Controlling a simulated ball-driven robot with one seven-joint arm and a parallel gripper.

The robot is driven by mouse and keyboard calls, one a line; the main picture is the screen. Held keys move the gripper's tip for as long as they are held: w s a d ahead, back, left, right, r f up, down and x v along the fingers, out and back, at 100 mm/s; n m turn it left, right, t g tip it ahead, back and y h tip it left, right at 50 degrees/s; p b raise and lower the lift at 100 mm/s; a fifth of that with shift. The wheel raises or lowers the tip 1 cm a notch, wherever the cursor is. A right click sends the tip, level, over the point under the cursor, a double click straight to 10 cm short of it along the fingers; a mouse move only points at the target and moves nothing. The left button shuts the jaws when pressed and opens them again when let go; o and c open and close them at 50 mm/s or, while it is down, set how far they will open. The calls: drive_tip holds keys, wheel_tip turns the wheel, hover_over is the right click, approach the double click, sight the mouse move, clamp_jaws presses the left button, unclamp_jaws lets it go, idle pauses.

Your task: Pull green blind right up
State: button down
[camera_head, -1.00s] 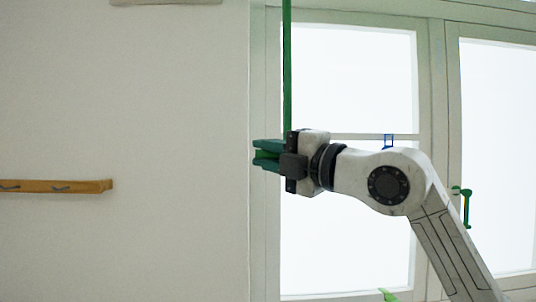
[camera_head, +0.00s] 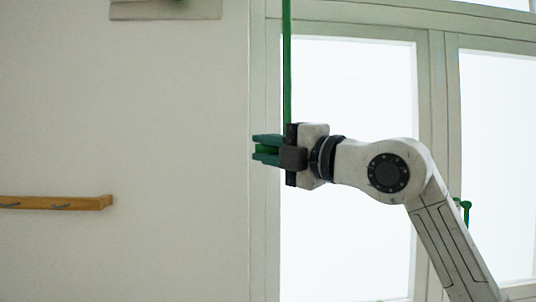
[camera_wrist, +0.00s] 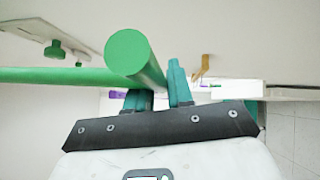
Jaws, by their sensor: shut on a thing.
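A narrow green vertical strip (camera_head: 287,60), which looks like the green blind seen almost edge-on, runs from the top of the head view down to my gripper (camera_head: 260,150). My gripper points left, and its teal fingers are shut on a green bar (camera_head: 268,150). In the wrist view, the round end of the green bar (camera_wrist: 127,52) faces the camera, and the bar runs between the fingers (camera_wrist: 157,85). A long green length (camera_wrist: 50,76) extends left from it there. The bar's far part is hidden behind the fingers.
A window with a pale frame (camera_head: 436,90) is behind my arm, with a green window handle (camera_head: 465,210) at its right. A wooden rail with hooks (camera_head: 60,202) is on the bare wall at left. A grey panel (camera_head: 165,10) is at the upper left.

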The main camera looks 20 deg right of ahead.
drive_tip(key=c, duration=1.5)
unclamp_jaws()
drive_tip(key=shift+d+r, duration=0.1)
drive_tip(key=shift+r, duration=0.3)
drive_tip(key=o, duration=0.4)
drive_tip(key=shift+f, duration=0.1)
drive_tip(key=shift+s+d+f+b, duration=0.15)
drive_tip(key=shift+s+f+b, duration=0.1)
drive_tip(key=shift+s+b, duration=0.15)
drive_tip(key=b+v, duration=0.3)
drive_tip(key=v, duration=0.7)
drive_tip(key=shift+r, duration=0.1)
